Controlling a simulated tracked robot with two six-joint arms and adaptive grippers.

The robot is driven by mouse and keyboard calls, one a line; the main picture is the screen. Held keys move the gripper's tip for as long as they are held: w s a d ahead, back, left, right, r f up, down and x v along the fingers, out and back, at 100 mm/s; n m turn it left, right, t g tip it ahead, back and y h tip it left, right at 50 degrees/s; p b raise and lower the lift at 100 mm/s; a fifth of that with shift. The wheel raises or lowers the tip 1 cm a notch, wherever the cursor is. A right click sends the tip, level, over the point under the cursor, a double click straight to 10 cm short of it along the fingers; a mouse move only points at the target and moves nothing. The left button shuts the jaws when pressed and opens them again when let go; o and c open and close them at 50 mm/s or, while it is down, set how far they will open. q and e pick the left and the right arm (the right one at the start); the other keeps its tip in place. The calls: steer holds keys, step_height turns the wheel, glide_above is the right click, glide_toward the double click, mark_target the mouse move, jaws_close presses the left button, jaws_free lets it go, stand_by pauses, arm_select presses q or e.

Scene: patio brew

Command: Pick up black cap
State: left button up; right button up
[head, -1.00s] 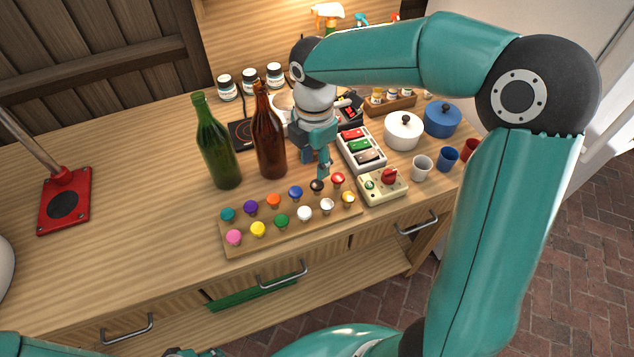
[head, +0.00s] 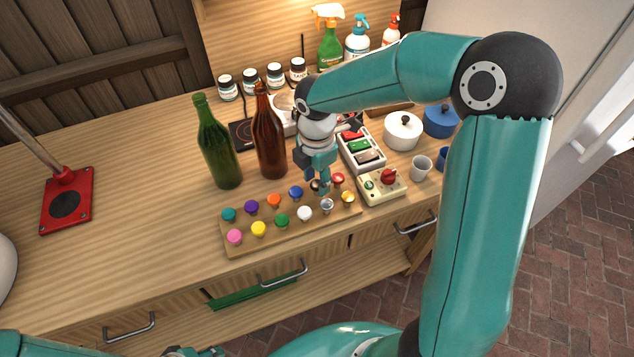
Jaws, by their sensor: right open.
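The black cap (head: 314,185) sits in the back row of a wooden cap board (head: 290,226), between the blue cap (head: 296,192) and the red cap (head: 338,179). It is mostly hidden behind the fingers of my right gripper (head: 323,186). My right gripper points down and is open, with its fingers right at the black cap. I cannot tell whether they touch it. The front-row caps stand just in front, among them a grey-white cap (head: 326,205) close to the fingertips. My left gripper does not show clearly; only bits of my left arm are at the bottom edge.
A brown bottle (head: 269,140) and a green bottle (head: 217,145) stand left of my right gripper. A control box with a red button (head: 382,186) and a tray of bottle-capper-like blocks (head: 361,150) stand to its right.

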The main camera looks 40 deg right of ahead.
steer(key=shift+f, duration=0.2)
stand_by(0.3)
steer(key=c, duration=0.3)
stand_by(0.4)
